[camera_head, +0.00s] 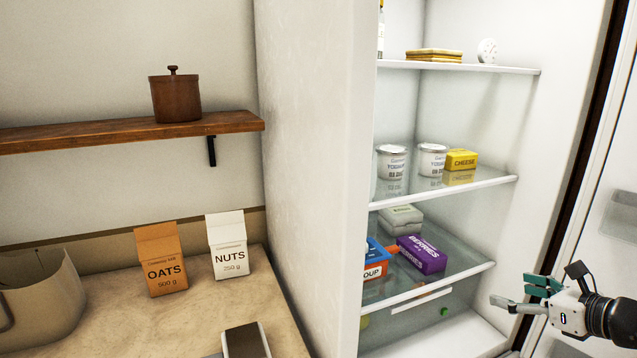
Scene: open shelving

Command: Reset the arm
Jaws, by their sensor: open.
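My gripper (520,294) is at the lower right, in front of the open fridge's right side. Its fingers point left and are spread apart, with nothing between them. The forearm comes in from the right edge. The gripper is apart from the fridge shelves (455,190) in the picture and seems to touch nothing.
The fridge holds yoghurt tubs (392,162), a cheese box (461,160), a purple berries box (421,253) and a soup box (375,268). Its door (600,215) stands open at right. Oats (162,260) and nuts (227,246) cartons stand on the counter (205,300). A brown pot (175,98) sits on a wooden shelf (90,135).

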